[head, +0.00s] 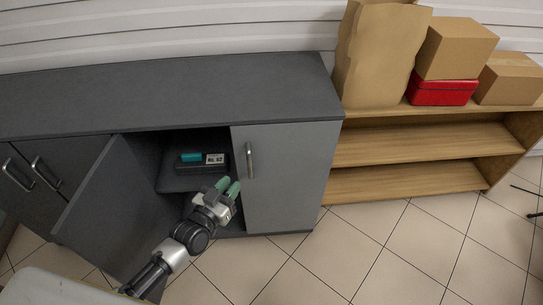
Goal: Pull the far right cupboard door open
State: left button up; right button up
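The far right cupboard door (287,178) is light grey and looks shut, flush with the cabinet front. Its upright metal bar handle (250,160) sits near the upper left edge. My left gripper (228,187), with green fingertips, is just below and left of this handle, by the door's left edge and in front of the open compartment. The handle is not between its fingers. The two fingertips show close together, and I cannot tell how far apart they are. My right gripper is not in view.
The neighbouring door (112,210) on the left stands open, with my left arm beside it. A teal item (191,157) and a labelled block (215,159) are in the open compartment. A wooden shelf (430,145) stands right. The tiled floor (390,245) in front is clear.

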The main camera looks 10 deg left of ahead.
aim_at(248, 163)
pick_arm(q)
jog(key=b+x, duration=0.1)
jog(key=x, duration=0.8)
jog(key=shift+a+f+b, duration=0.1)
jog(key=shift+b, duration=0.3)
jog(key=shift+w+d, duration=0.2)
jog(key=shift+w, duration=0.35)
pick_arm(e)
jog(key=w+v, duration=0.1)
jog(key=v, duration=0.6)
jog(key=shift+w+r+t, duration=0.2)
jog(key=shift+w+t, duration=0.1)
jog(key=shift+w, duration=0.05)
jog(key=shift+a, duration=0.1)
pick_arm(q)
grip_shut()
